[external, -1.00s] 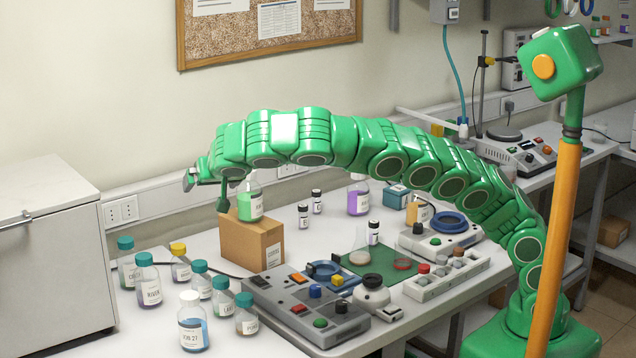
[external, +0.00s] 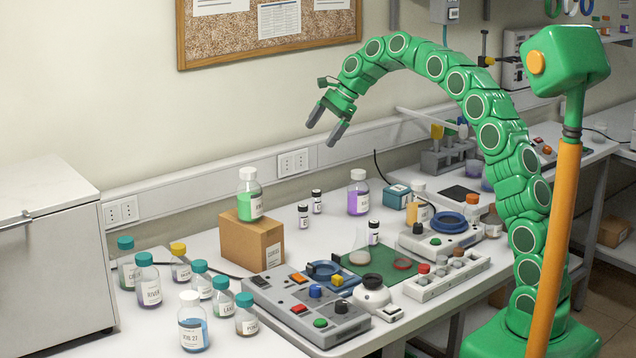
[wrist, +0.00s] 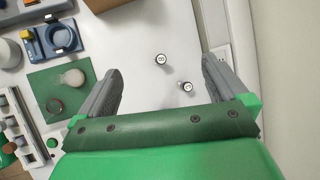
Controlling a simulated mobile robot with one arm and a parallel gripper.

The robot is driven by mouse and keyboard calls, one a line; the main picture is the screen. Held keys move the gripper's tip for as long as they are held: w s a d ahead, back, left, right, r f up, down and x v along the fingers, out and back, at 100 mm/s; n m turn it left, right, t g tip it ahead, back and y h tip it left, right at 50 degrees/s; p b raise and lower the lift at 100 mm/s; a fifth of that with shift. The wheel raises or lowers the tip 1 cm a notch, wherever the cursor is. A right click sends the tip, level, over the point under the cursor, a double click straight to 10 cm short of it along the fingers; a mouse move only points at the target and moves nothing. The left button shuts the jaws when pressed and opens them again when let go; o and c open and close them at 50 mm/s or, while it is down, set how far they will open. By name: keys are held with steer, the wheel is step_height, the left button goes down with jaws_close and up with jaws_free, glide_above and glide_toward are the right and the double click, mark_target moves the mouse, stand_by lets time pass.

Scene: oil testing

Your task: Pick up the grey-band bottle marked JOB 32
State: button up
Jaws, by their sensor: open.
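I cannot pick out a grey-band bottle marked JOB 32 for sure. A bottle with a pale cap and green liquid (external: 249,200) stands upright on a cardboard box (external: 252,245); its label is too small to read. A white-capped bottle with blue liquid (external: 193,322) stands at the front of the bench, with a label that seems to end in 27. My gripper (external: 327,124) is open and empty, high above the bench, right of the box. In the wrist view my gripper (wrist: 160,65) has its fingers spread, with two small vials (wrist: 187,86) on the bench below.
Several teal-capped bottles (external: 149,287) and a yellow-capped one (external: 180,264) stand at the left. A grey control box (external: 307,312) and a green mat (external: 380,268) lie in front. A white cabinet (external: 50,260) bounds the left.

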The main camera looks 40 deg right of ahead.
steer(key=s+d+r+m+t+y, duration=0.1)
steer(key=d+r+m+t+y, duration=0.2)
steer(key=d, duration=0.8)
steer(key=d+r+m+t+y, duration=0.2)
steer(key=d+r+m, duration=0.25)
steer(key=d, duration=0.65)
glide_toward(358, 194)
steer(key=w+f, duration=0.1)
steer(key=w, duration=0.2)
steer(key=shift+w+f, duration=0.3)
steer(key=shift+f, duration=0.35)
steer(key=shift+h, duration=0.3)
steer(key=shift+x, duration=3.75)
steer(key=shift+w+d+r, duration=0.1)
steer(key=shift+w+d, duration=0.05)
steer(key=c, duration=1.3)
